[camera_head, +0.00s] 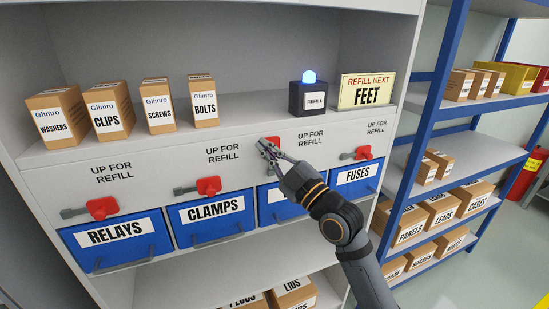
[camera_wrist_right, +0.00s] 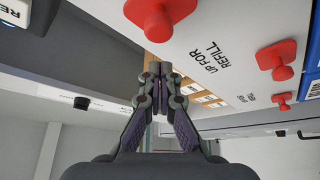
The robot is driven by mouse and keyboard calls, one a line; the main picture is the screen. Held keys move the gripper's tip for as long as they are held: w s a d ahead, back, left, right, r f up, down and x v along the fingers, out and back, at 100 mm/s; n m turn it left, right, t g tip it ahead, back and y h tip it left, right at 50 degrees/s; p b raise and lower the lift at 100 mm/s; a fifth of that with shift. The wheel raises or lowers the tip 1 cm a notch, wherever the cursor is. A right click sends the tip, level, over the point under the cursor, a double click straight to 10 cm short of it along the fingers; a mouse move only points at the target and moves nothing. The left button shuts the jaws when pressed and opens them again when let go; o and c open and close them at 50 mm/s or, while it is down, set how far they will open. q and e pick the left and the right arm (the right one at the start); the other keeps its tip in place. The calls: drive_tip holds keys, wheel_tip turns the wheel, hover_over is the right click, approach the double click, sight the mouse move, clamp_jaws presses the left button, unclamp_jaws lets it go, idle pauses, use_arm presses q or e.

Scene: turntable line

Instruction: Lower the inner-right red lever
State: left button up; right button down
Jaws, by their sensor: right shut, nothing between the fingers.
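The inner-right red lever (camera_head: 270,141) stands raised above the third blue bin, its red grip partly hidden behind my right gripper (camera_head: 264,148). In the right wrist view the nearest red lever (camera_wrist_right: 160,14), which looks like the same one, is at the top edge. My right gripper (camera_wrist_right: 159,72) is shut and empty there, its tips below that grip in the picture, apart from it. In the head view I cannot tell whether the fingertips touch the lever. My left gripper is not in view.
The other red levers, over RELAYS (camera_head: 102,207), CLAMPS (camera_head: 208,186) and FUSES (camera_head: 363,152), lie level. The third blue bin (camera_head: 279,205) is partly covered by my right arm. Above stand a refill box (camera_head: 309,99) with a lit blue lamp and a FEET sign (camera_head: 367,90).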

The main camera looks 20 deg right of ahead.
drive_tip(key=shift+w+d+f, duration=0.15)
drive_tip(key=shift+d+f, duration=0.75)
drive_tip(key=shift+d, duration=0.15)
